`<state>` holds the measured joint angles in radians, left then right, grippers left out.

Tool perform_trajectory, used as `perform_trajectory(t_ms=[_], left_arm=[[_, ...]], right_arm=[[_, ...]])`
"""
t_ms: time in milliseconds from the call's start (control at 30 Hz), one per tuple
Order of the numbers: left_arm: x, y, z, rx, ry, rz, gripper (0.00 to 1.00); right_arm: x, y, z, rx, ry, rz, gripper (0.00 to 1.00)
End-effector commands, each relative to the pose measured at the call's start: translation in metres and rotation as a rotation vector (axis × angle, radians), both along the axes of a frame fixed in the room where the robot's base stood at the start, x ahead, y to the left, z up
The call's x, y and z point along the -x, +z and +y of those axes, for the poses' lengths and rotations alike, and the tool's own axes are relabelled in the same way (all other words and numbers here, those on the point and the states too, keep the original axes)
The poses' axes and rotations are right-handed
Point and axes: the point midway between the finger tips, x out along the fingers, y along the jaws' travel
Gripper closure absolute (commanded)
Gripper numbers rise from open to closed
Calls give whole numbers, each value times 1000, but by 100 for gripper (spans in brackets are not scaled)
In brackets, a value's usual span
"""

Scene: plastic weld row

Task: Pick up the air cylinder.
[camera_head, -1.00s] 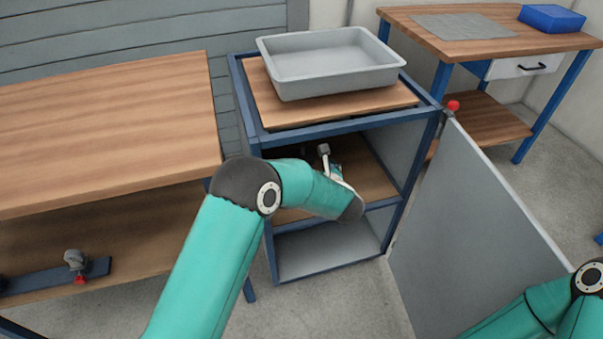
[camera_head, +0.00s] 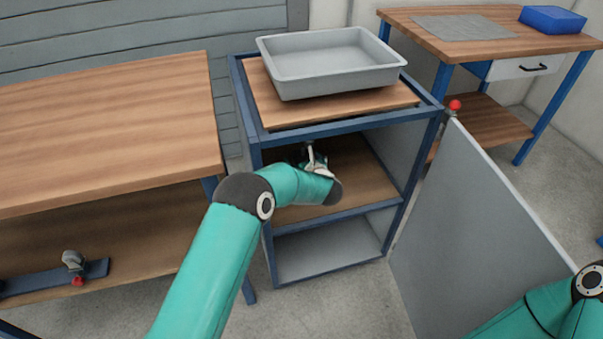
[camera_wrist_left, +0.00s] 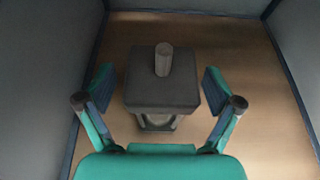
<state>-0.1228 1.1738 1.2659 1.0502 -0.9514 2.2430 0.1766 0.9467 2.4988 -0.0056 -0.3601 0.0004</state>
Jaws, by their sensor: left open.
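The air cylinder (camera_wrist_left: 150,92) appears to be the dark grey block with a short light rod on its top face, standing on the wooden shelf (camera_wrist_left: 250,75) inside the cabinet in the left wrist view. My left gripper (camera_wrist_left: 160,82) is open, one finger to each side of the block, with a visible gap on both sides. I cannot tell how far down the fingers reach beside it. In the head view my left gripper (camera_head: 314,162) is inside the upper compartment, and the cylinder is mostly hidden there. My right gripper is out of view.
The cabinet (camera_head: 350,128) has side walls close around my left gripper and a grey tray (camera_head: 335,82) on top. Its grey door (camera_head: 470,220) stands open at right, near my right arm. A wooden bench (camera_head: 100,130) is at left, another table (camera_head: 470,40) at back right.

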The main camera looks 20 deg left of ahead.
Motion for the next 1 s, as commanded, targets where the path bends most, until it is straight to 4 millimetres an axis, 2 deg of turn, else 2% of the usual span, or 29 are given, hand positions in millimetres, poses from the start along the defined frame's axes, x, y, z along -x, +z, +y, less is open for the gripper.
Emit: perform_trajectory(t_ms=[67, 100, 633, 700, 1000], left_arm=[[0, 0, 0, 0, 0, 0, 8], [0, 0, 0, 0, -1, 0, 12], [0, 0, -1, 1, 0, 1, 100], [-1, 5, 0, -3, 1, -9, 100], [-1, 6, 0, -3, 1, -8, 100]], right_arm=[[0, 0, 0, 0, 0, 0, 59], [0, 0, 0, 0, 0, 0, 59], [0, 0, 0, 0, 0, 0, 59], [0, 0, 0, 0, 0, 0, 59], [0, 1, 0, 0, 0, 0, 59]])
